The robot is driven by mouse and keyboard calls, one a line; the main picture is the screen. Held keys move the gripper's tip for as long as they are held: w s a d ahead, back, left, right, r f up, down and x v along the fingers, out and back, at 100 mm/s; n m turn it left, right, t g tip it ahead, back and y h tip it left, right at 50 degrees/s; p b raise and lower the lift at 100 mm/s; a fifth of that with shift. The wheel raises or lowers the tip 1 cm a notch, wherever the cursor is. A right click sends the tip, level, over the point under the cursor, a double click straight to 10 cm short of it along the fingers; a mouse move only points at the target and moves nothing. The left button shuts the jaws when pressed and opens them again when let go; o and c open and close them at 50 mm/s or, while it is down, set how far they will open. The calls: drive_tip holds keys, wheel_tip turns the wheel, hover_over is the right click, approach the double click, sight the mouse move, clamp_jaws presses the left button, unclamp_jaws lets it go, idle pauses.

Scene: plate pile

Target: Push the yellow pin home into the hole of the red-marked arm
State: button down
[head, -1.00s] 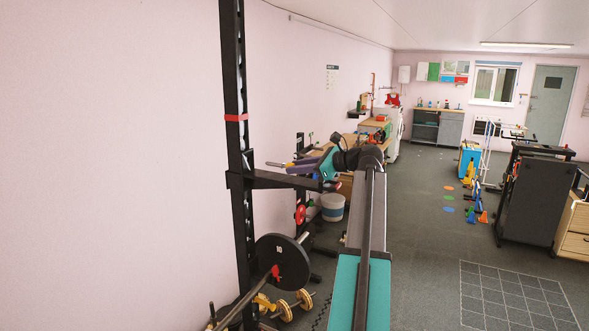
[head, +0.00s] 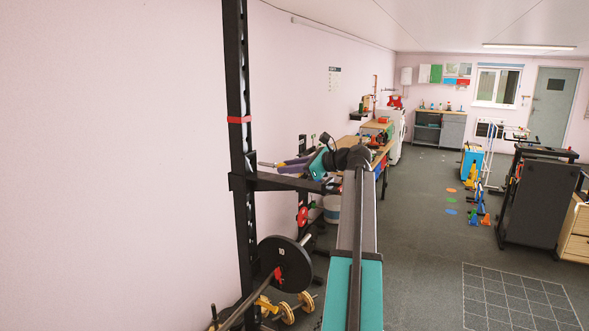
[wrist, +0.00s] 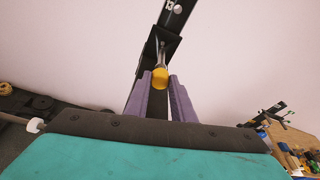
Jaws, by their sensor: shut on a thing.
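My gripper (wrist: 160,92) has purple fingers shut on the yellow pin (wrist: 160,78) at its yellow head in the wrist view. The pin's grey shaft points away from me toward a black bracket on the upright (wrist: 175,18). I cannot tell whether its tip is inside a hole. In the head view, my gripper (head: 285,163) is just above the black horizontal arm (head: 280,182), which joins the black upright (head: 238,90). A red band (head: 238,119) is around the upright above this arm. The hole is not visible.
A black weight plate (head: 284,264) on a bar is low beside the upright, with yellow dumbbells (head: 287,313) below. A pale wall (head: 110,160) is close behind the upright. A workbench (head: 378,150) stands beyond my arm. The floor (head: 415,230) to the right is mostly open.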

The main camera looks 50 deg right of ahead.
sight(271, 165)
drive_tip(key=shift+w+a, duration=0.2)
drive_tip(key=shift+w, duration=0.6)
drive_tip(key=shift+w+a, duration=0.3)
drive_tip(key=shift+w, duration=0.95)
drive_tip(key=shift+w+a, duration=0.3)
drive_tip(key=shift+w, duration=0.95)
drive_tip(key=shift+w+a, duration=0.3)
drive_tip(key=shift+w, duration=0.95)
idle(2.4)
drive_tip(key=c, duration=1.4)
unclamp_jaws()
drive_tip(key=shift+c, duration=0.2)
drive_tip(key=shift+s, duration=0.1)
